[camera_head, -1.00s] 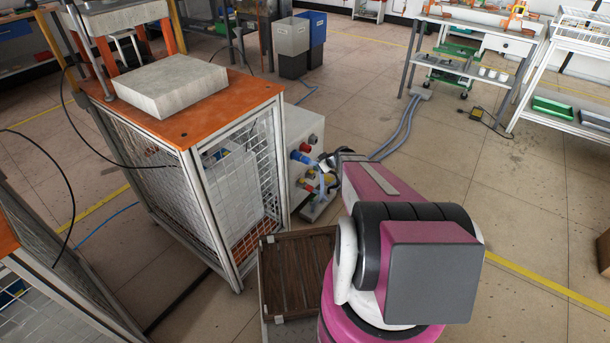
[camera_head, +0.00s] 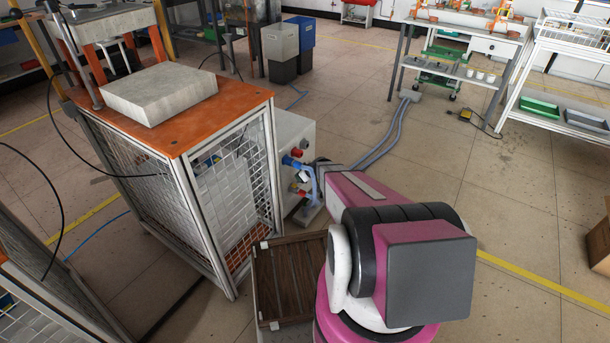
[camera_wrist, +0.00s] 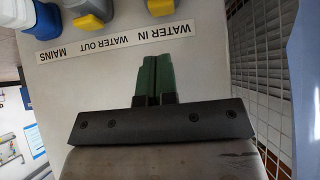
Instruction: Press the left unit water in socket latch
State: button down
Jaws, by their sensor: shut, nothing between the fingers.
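In the wrist view, a pale panel carries an upside-down label strip (camera_wrist: 115,42) reading WATER IN, WATER OUT and MAINS. A grey-and-yellow connector (camera_wrist: 160,7), cut by the top edge, sits by WATER IN; its latch cannot be made out. A similar yellow-and-grey connector (camera_wrist: 88,20) is by WATER OUT, and a blue one (camera_wrist: 41,18) by MAINS. My gripper (camera_wrist: 154,60) has its green fingers together and empty, over bare panel below the WATER IN lettering, apart from the connectors. In the head view, the unit's pale box (camera_head: 296,135) shows; my arm hides the gripper.
A caged frame with an orange top (camera_head: 225,103) stands left of the box, and its wire mesh (camera_wrist: 262,80) is close on the right in the wrist view. A brown slatted surface (camera_head: 290,280) lies by my arm. Open floor (camera_head: 530,220) is to the right.

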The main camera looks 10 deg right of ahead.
jog(key=shift+w+a+f, duration=0.15)
jog(key=shift+f, duration=2.1)
jog(key=shift+f, duration=1.1)
jog(key=shift+w+f, duration=0.1)
notch_tip(320, 180, up, 4)
jog(key=shift+a+r, duration=0.1)
jog(key=shift+r, duration=0.15)
jog(key=v, duration=1.1)
